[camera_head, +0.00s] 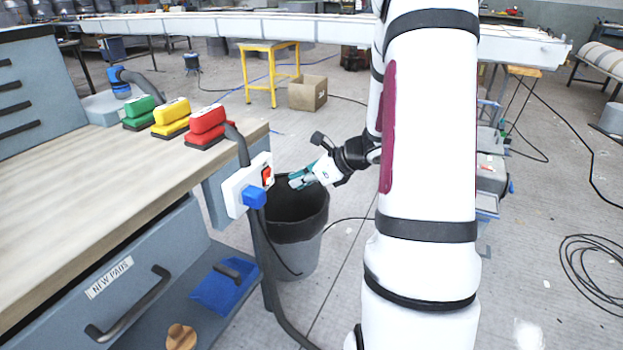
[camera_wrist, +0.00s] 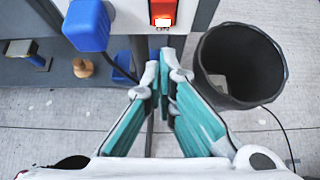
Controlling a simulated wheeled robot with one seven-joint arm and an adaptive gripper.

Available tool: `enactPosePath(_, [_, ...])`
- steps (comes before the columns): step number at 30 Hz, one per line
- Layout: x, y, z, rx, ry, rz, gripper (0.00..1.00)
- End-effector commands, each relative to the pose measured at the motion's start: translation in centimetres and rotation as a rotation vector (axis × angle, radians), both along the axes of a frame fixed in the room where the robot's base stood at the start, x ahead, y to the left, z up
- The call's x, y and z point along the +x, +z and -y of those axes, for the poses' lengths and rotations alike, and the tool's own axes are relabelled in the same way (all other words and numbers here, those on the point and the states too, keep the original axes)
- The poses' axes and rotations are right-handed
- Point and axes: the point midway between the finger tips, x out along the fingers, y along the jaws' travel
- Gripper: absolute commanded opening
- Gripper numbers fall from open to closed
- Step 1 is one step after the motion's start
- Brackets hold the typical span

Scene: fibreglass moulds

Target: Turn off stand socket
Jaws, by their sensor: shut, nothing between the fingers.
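The stand socket (camera_head: 244,187) is a white box on the end of the workbench, with a blue plug (camera_head: 254,197) in it and a red rocker switch (camera_head: 267,175). In the wrist view the switch (camera_wrist: 163,13) is at the top centre, with the blue plug (camera_wrist: 86,25) to its left. My gripper (camera_head: 293,180) is to the right of the socket in the head view, its teal fingers pointing toward the switch. In the wrist view the fingertips (camera_wrist: 164,62) are together, with nothing held, just below the switch in the picture. I cannot tell whether they touch it.
A dark bin (camera_head: 297,230) stands below my gripper. The workbench (camera_head: 75,195) at left holds green, yellow and red (camera_head: 207,127) blocks. A black cable (camera_head: 262,265) hangs from the socket area. A cardboard box (camera_head: 307,93) and yellow stool (camera_head: 259,72) stand behind on the floor.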

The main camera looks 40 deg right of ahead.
Motion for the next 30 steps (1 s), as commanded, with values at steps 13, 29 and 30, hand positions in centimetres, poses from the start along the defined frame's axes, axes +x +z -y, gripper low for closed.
enactPosePath(13, [4.9, -0.7, -1.8, 0.0, 0.001, 0.001, 0.0])
enactPosePath(29, [5.9, -0.1, -2.1, -0.003, 0.001, -0.005, 0.0])
enactPosePath(30, [5.8, -0.2, -2.1, -0.003, -0.001, -0.005, 0.0])
